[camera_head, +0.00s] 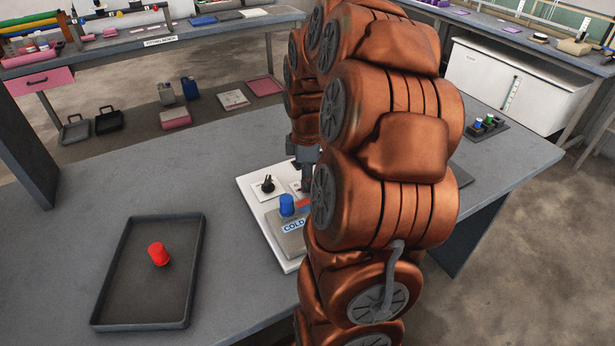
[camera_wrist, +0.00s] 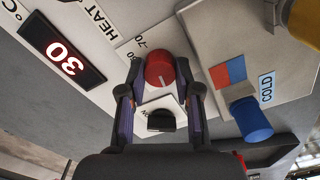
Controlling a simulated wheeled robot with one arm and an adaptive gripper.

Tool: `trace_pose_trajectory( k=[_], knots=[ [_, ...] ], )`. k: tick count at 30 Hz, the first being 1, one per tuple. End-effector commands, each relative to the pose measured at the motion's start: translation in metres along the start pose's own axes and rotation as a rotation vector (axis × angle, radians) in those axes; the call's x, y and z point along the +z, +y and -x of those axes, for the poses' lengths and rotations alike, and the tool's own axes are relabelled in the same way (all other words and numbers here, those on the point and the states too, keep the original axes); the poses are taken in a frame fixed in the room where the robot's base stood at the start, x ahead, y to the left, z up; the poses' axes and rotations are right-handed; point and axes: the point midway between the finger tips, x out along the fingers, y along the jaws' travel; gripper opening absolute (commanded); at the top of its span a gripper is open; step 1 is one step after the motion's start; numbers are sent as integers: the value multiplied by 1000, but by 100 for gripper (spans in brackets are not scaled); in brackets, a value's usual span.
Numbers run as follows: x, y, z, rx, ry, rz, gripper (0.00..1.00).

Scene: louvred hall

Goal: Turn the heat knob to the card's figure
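The heat knob (camera_wrist: 159,70) is a red round knob with a pale pointer line, on a white panel marked HEAT in the wrist view. The two fingers of my gripper (camera_wrist: 160,78) stand on either side of it, their tips closed against its sides. Some dial figures, such as 70, show by the knob; the rest are covered. I cannot make out a card with a figure. In the head view, my arm hides the heat knob and most of the panel (camera_head: 257,217).
A blue knob (camera_wrist: 251,119) stands by a COLD label (camera_wrist: 267,87), close to my right finger. A black knob (camera_head: 267,184) is on the panel's left. A black tray (camera_head: 193,262) holds a red cap (camera_head: 158,253). The table (camera_head: 110,190) is clear around the tray.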

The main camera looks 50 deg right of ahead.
Motion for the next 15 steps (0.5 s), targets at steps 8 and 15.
trace_pose_trajectory(
  k=[8, 15],
  knots=[
    [0, 0, 0, -1, 0, 0, 0],
    [0, 0, -1, -1, 0, -26, 0]
  ],
)
